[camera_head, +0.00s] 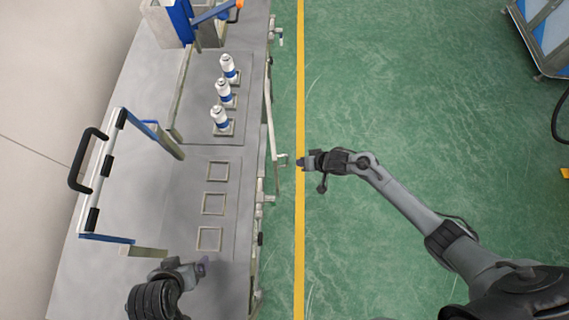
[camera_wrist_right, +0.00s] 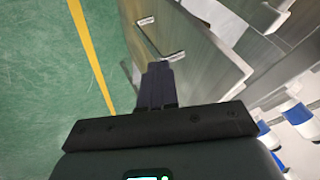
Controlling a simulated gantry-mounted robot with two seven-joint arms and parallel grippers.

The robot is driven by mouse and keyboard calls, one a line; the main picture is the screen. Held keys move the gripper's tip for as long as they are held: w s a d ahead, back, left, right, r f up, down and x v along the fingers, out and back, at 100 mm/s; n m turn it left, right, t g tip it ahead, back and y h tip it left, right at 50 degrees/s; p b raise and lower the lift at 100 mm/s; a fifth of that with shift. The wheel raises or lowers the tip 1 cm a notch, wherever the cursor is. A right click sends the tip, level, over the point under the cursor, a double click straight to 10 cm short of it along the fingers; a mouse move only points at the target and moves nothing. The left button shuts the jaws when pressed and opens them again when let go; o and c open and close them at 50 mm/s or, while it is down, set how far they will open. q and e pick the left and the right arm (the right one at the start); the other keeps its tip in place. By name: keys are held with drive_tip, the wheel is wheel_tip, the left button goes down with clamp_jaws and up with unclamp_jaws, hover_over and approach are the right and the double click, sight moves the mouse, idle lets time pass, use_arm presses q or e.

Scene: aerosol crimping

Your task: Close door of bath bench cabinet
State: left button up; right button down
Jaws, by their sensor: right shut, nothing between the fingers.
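The bath bench cabinet door (camera_head: 271,125) shows almost edge-on along the bench's aisle side in the head view, standing a little out from the bench. Its bar handle (camera_head: 284,160) sticks out toward the aisle. In the right wrist view the metal door panel (camera_wrist_right: 190,75) fills the middle, with the handle (camera_wrist_right: 160,42) on its face. My right gripper (camera_head: 301,163) is shut and empty, just outside the door near the handle; its fingers (camera_wrist_right: 158,72) point at the panel. Whether they touch it is unclear. My left gripper (camera_head: 204,267) hangs over the bench's near end; its opening is unclear.
The bench top (camera_head: 160,205) carries several white-and-blue bottles (camera_head: 221,119), empty square frames (camera_head: 213,204) and a hinged frame with a black handle (camera_head: 80,165). The green floor (camera_head: 400,100) beside the yellow line is clear. A blue-and-grey cabinet (camera_head: 548,35) stands at the far right.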

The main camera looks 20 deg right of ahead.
use_arm(q)
drive_tip(key=shift+f+b, duration=0.7)
drive_tip(key=shift+f, duration=0.25)
drive_tip(key=shift+d, duration=0.15)
use_arm(e)
drive_tip(key=w+a+f, duration=0.3)
drive_tip(key=a+f, duration=0.1)
drive_tip(key=a, duration=0.1)
drive_tip(key=shift+w+a, duration=0.3)
drive_tip(key=shift+a, duration=0.1)
drive_tip(key=shift+f, duration=0.1)
